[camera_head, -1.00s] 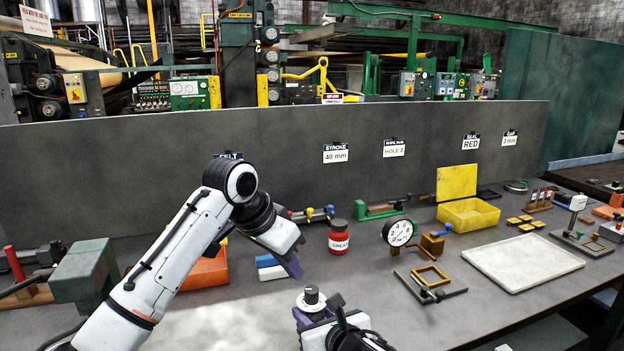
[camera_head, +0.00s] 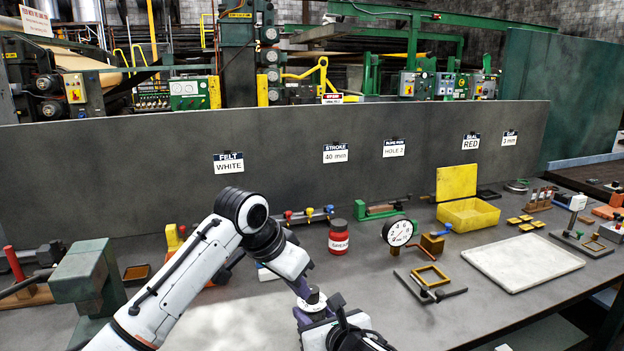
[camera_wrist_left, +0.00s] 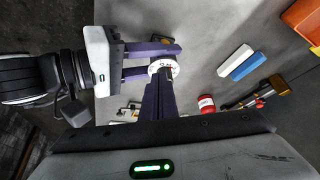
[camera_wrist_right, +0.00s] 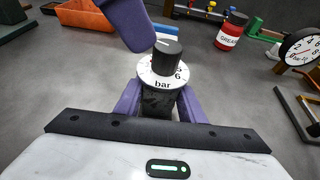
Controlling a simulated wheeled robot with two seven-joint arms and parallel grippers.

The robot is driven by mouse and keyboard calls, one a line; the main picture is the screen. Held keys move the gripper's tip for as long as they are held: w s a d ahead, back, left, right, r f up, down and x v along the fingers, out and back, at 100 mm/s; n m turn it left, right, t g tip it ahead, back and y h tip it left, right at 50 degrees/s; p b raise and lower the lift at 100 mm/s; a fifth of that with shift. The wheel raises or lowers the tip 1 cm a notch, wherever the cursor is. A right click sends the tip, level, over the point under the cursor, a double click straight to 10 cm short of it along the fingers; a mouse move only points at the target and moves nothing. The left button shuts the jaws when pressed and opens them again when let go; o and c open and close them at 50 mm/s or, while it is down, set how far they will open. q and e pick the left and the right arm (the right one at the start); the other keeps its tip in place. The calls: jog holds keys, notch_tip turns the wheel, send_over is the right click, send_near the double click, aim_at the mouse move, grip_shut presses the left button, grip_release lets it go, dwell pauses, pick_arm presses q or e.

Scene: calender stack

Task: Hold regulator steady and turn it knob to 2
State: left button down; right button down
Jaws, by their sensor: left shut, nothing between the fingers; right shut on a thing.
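The regulator has a dark knob (camera_wrist_right: 167,52) above a white dial (camera_wrist_right: 163,76) marked "bar", with a 6 legible at its right. Its dark body (camera_wrist_right: 157,103) sits upright between the purple fingers of my right gripper (camera_wrist_right: 158,108), which is shut on it. In the head view the regulator (camera_head: 313,298) is at the lower middle, partly hidden by the fingers. My left gripper (camera_head: 304,291) is shut and empty, its tip right beside the knob; I cannot tell whether they touch. In the left wrist view its fingers (camera_wrist_left: 160,92) point at the dial. The knob's setting is unreadable.
A round gauge (camera_head: 397,232) and a small yellow frame (camera_head: 431,276) stand to the right. A red grease jar (camera_head: 338,238) is behind the regulator. A white board (camera_head: 523,262) and yellow box (camera_head: 468,216) lie farther right. A green block (camera_head: 82,272) stands left.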

pick_arm(q)
jog(key=shift+f, duration=0.95)
jog(key=shift+w+d, duration=0.1)
jog(key=shift+w, duration=0.1)
jog(key=shift+w+a+r, duration=0.1)
jog(key=shift+w+a, duration=0.3)
jog(key=shift+w, duration=0.1)
dwell(0.6)
jog(key=shift+a, duration=0.1)
jog(key=shift+s+a+r, duration=0.15)
jog(key=shift+s+r, duration=0.05)
jog(key=shift+r, duration=1.3)
jog(key=shift+s+a+r, duration=0.1)
jog(key=shift+s+r, duration=0.05)
jog(key=shift+r, duration=1.3)
